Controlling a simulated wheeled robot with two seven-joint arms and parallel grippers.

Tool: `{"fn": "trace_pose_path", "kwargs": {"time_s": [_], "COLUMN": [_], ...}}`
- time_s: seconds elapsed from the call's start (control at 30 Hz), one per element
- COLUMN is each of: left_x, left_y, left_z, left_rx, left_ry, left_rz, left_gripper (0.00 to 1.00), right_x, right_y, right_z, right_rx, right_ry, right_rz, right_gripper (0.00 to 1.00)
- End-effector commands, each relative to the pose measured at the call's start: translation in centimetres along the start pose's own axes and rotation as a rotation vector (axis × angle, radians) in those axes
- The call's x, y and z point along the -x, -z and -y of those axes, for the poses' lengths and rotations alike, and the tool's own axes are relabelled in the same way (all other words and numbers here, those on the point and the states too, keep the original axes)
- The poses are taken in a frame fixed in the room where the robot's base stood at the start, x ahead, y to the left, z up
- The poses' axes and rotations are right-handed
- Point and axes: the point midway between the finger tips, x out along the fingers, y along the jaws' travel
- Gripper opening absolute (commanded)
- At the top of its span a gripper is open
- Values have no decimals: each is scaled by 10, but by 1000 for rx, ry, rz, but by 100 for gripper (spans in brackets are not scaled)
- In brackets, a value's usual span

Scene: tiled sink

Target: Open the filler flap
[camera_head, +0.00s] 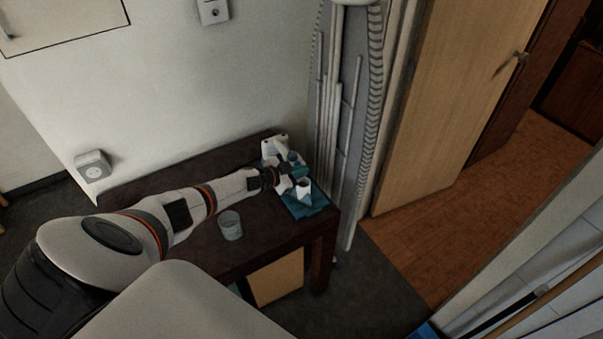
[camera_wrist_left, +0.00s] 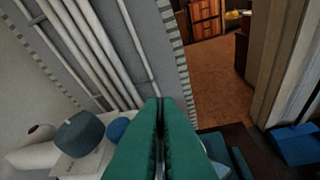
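My left gripper (camera_head: 299,172) is over the right end of the dark table, close to a white appliance (camera_head: 274,147) with blue-teal parts. A small white object (camera_head: 304,187) sits on a folded teal cloth (camera_head: 305,207) just below the gripper. In the left wrist view the teal fingers (camera_wrist_left: 160,103) lie together with only a thin dark line between them, and nothing shows held. The white appliance (camera_wrist_left: 82,165) with a round teal part (camera_wrist_left: 80,133) is left of the fingers there. I cannot pick out the filler flap. My right gripper is out of view.
A clear glass (camera_head: 230,225) stands on the dark table (camera_head: 262,238) below my left forearm. A grey panel with pale rods and a ribbed hose (camera_head: 373,90) stands behind the table's right end. A wooden door (camera_head: 435,100) is to the right, with open floor before it.

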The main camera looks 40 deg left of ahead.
Motion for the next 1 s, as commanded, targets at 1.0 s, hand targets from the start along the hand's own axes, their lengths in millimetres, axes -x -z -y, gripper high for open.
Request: {"fn": "trace_pose_path", "kwargs": {"time_s": [1.0], "left_x": [-1], "left_y": [0], "left_z": [-8], "left_rx": [108], "left_ry": [43], "left_rz": [2], "left_gripper": [25], "right_x": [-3], "right_y": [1], "right_z": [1], "right_rx": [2], "right_ry": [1], "right_rz": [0], "right_gripper": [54]}}
